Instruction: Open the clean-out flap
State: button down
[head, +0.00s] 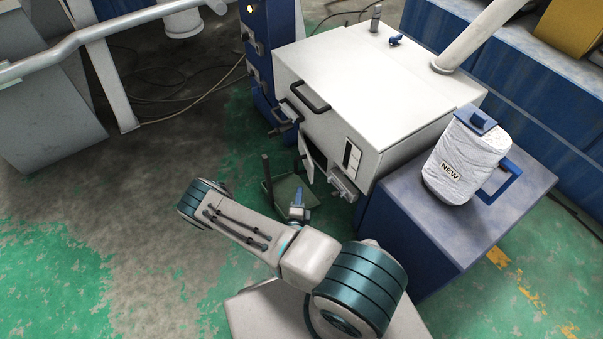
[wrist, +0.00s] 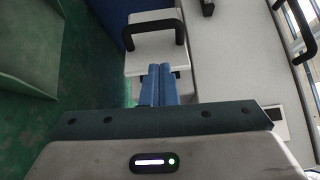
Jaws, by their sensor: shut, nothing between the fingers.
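The clean-out flap (head: 306,158) is a small white panel low on the front of the white machine. In the head view it stands out from the front, with a dark gap beside it. In the wrist view a white panel that appears to be this flap (wrist: 150,60) carries a black bar handle (wrist: 154,24). My gripper (head: 298,198) is low in front of the machine, near the flap. In the wrist view its blue fingers (wrist: 160,72) are together and empty, overlapping the panel's near edge; I cannot tell whether they touch it.
The white machine (head: 370,85) has a black handle (head: 305,95) above the flap. A greenish tray (head: 284,190) with an upright post lies below. A blue cabinet (head: 440,215) on the right bears a white container marked NEW (head: 462,160).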

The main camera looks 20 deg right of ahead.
aim_at(297, 173)
jog(key=shift+n+y, duration=0.3)
jog(key=shift+f+b+x, duration=0.15)
jog(key=shift+b+x, duration=0.75)
jog(key=shift+x, duration=1.55)
jog(key=shift+f+b+x, duration=0.2)
jog(key=shift+b+x, duration=0.65)
jog(key=shift+x, duration=1.6)
jog(key=shift+a, duration=0.2)
jog(key=shift+w+a, duration=0.3)
jog(key=shift+a, duration=0.25)
jog(key=w+a, duration=0.4)
jog(key=a, duration=0.1)
jog(key=shift+w+a, duration=0.25)
jog(key=shift+a, duration=0.15)
jog(key=shift+s+a, duration=0.1)
